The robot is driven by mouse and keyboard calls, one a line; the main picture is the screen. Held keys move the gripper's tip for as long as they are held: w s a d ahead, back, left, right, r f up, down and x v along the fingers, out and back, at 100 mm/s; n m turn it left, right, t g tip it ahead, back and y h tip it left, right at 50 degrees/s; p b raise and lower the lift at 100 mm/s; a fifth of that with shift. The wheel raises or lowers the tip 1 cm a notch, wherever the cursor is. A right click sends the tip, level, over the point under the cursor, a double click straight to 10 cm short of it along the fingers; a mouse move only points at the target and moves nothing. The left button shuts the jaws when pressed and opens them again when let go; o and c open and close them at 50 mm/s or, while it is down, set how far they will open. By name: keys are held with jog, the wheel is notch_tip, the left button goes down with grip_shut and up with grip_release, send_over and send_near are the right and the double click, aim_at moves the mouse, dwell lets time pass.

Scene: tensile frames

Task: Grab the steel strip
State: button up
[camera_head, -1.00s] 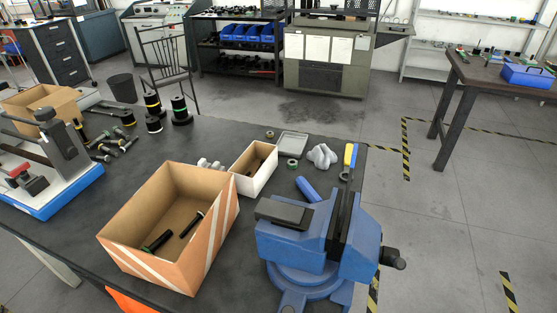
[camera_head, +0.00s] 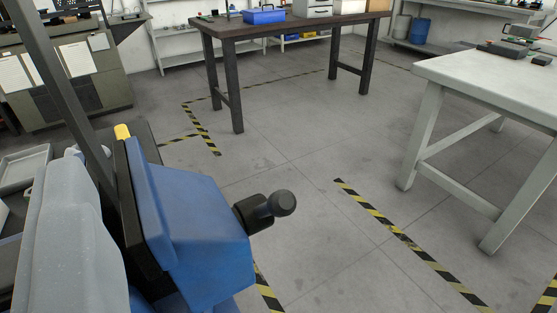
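A long dark grey strip (camera_head: 62,85), which looks like the steel strip, stands upright and slightly tilted at the left of the view. Its lower end goes down between the jaws of the blue vise (camera_head: 200,225), and its upper end runs out of the top of the picture. The vise fills the lower left, with a dark handle knob (camera_head: 282,203) sticking out to the right. A pale grey worn block (camera_head: 75,250), seemingly part of the vise, hides much of the left jaw. My gripper does not show.
A dark wooden table (camera_head: 290,26) with a blue box (camera_head: 264,15) stands behind. A white table (camera_head: 490,82) stands at the right. The floor between, with striped tape (camera_head: 400,235), is clear.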

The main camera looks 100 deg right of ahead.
aim_at(65, 85)
jog(key=shift+s+d+b+x, duration=0.15)
jog(key=shift+b+x, duration=0.35)
jog(key=shift+x, duration=1.8)
jog(key=shift+s+d+b+x, duration=0.1)
jog(key=shift+s+b+x, duration=0.3)
jog(key=shift+x, duration=1.9)
jog(key=shift+s+d+b+x, duration=0.1)
jog(key=shift+b+x, duration=0.5)
jog(key=shift+x, duration=1.7)
jog(key=shift+f, duration=0.1)
grip_shut()
